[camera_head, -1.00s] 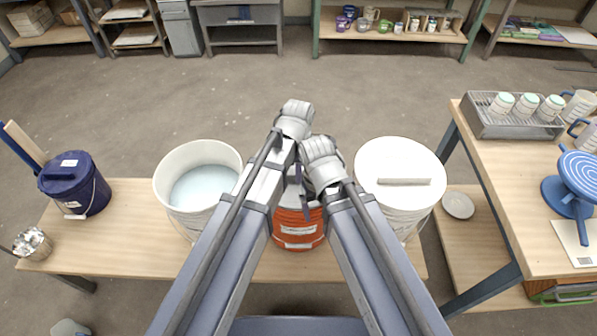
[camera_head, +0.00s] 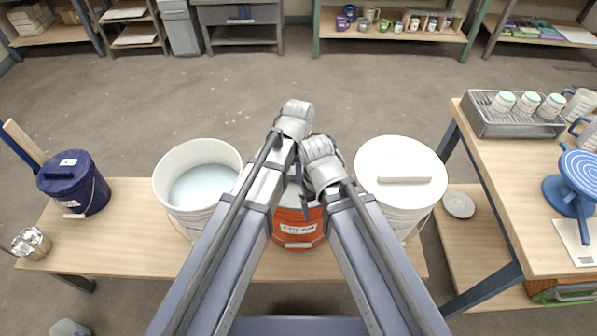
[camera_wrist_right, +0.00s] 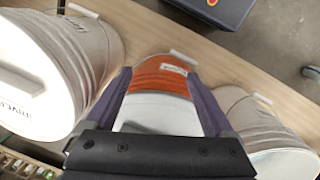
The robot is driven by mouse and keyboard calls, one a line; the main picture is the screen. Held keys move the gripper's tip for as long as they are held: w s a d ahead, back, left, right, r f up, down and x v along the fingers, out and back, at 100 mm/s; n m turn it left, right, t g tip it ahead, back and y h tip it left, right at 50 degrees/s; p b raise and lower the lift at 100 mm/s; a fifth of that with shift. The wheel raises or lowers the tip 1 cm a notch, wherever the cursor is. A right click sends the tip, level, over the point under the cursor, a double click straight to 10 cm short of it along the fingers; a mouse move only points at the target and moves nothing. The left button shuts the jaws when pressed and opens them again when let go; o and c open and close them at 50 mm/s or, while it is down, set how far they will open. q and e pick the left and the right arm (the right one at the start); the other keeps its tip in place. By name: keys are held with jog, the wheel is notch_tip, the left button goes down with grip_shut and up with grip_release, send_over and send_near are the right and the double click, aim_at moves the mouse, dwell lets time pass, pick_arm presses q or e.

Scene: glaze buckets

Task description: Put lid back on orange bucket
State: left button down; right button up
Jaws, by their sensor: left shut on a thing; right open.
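The orange bucket (camera_head: 298,234) stands on the bench between two white buckets, its upper part mostly covered by my arms in the head view. It also shows in the right wrist view (camera_wrist_right: 162,78), with a pale lid-like surface (camera_wrist_right: 160,110) at its top. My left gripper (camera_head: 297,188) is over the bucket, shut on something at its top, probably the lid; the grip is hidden. My right gripper (camera_wrist_right: 165,100) is open, its dark fingers on either side of the bucket's top in the picture. I cannot tell whether they touch it, or whether the lid is seated.
An open white bucket (camera_head: 172,217) with pale liquid is close on the left. A lidded white bucket (camera_head: 412,160) is close on the right. A dark blue bucket (camera_head: 78,185) and a metal tin (camera_head: 32,243) stand at the bench's left end. Bare bench (camera_head: 135,232) lies between.

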pick_arm(q)
jog(key=shift+f, duration=0.15)
dwell(0.3)
jog(key=shift+c, duration=1.5)
grip_release()
jog(key=shift+r+p, duration=3.35)
jog(key=shift+r, duration=0.2)
grip_shut()
